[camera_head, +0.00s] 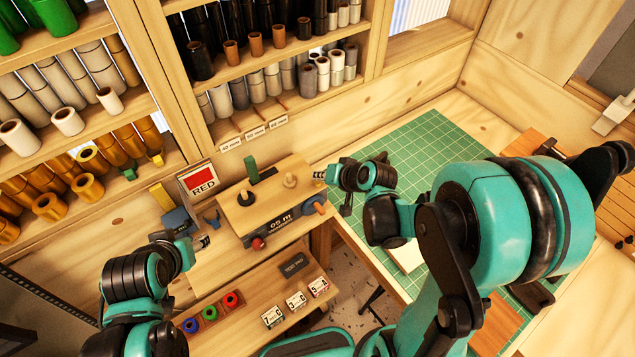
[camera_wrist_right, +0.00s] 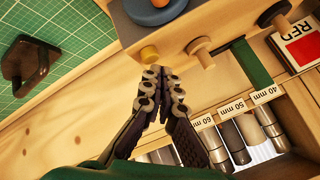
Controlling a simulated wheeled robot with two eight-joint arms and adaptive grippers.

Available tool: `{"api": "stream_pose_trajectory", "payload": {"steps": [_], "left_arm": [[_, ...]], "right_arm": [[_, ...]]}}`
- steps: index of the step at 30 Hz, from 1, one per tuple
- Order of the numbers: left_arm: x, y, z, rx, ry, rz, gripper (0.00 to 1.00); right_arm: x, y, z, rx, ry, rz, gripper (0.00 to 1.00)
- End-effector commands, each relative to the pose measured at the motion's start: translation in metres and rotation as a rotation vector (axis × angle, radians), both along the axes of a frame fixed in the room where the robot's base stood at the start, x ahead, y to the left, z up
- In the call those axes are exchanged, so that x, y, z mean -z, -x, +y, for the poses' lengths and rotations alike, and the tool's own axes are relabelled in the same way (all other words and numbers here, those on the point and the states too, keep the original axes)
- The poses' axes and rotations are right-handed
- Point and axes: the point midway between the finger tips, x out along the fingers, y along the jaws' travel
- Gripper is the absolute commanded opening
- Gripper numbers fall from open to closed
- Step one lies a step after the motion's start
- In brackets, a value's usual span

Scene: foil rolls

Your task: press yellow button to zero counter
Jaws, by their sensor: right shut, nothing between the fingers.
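The yellow button (camera_wrist_right: 149,54) sticks out from the end of a wooden machine (camera_head: 262,203) in the right wrist view. In the head view, the yellow button (camera_head: 319,175) shows small beside my right gripper (camera_head: 328,174). The counter (camera_head: 280,221) is a dark display on the machine's front, with small digits hard to read. My right gripper (camera_wrist_right: 163,73) is shut and empty, its fingertips right by the button; I cannot tell whether they touch it. My left gripper (camera_head: 200,241) is left of the machine, with its fingers too small to judge.
A red-labelled sign (camera_head: 201,179) stands behind the machine's left. A lower shelf holds coloured rings (camera_head: 210,313) and number cards (camera_head: 296,300). A green cutting mat (camera_head: 430,135) lies to the right. Shelves of rolls (camera_head: 270,85) line the back.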

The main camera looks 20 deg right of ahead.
Motion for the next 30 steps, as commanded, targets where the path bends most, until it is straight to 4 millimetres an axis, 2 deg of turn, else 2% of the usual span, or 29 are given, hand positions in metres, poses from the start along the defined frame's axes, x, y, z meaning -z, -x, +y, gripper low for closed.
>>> {"api": "stream_pose_trajectory", "payload": {"steps": [30], "left_arm": [[0.0097,0.0000,0.0000,0.000,0.000,0.000,0.49]], "right_arm": [[0.0088,0.0000,0.0001,0.000,0.000,0.000,0.00]]}}
